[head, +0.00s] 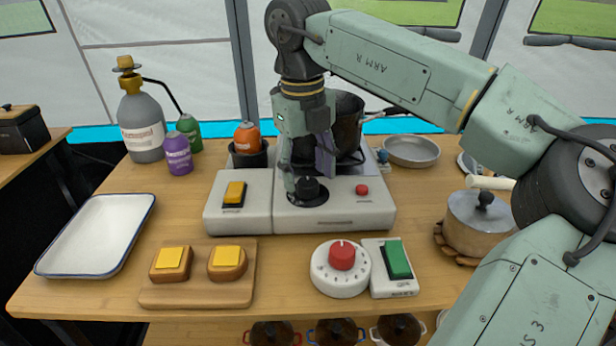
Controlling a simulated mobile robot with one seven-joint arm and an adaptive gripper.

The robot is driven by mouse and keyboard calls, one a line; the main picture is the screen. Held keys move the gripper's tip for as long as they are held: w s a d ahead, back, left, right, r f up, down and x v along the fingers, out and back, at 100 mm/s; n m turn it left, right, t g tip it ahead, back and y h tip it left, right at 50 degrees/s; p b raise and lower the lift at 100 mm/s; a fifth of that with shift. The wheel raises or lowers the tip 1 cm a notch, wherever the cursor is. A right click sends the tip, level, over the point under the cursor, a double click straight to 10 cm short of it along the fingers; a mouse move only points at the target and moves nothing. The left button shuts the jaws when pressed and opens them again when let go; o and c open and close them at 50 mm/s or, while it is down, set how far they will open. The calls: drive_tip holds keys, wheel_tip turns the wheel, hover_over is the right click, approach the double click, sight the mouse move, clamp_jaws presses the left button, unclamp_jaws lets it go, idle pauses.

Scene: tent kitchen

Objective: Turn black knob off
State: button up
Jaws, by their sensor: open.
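The black knob (309,191) sits on the front of a white stove unit (345,212) at the middle of the table. My gripper (308,175) points down right above and around the knob, with a finger on its left and a purple-grey part on its right. The gripper is open. I cannot tell whether a finger touches the knob. The knob's upper side is partly hidden by the gripper. A dark pot (348,125) stands on the stove behind the gripper.
A red button (362,189) is right of the knob, and a yellow switch (234,193) is left. In front stand a red dial (342,256) and green switch (397,259). A lidded pot (477,222) stands right, a white tray (97,235) left, a gas bottle (142,118) behind.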

sight(305, 184)
wheel_tip(305, 184, up, 10)
drive_tip(key=shift+s+a, duration=0.15)
drive_tip(key=shift+a, duration=0.1)
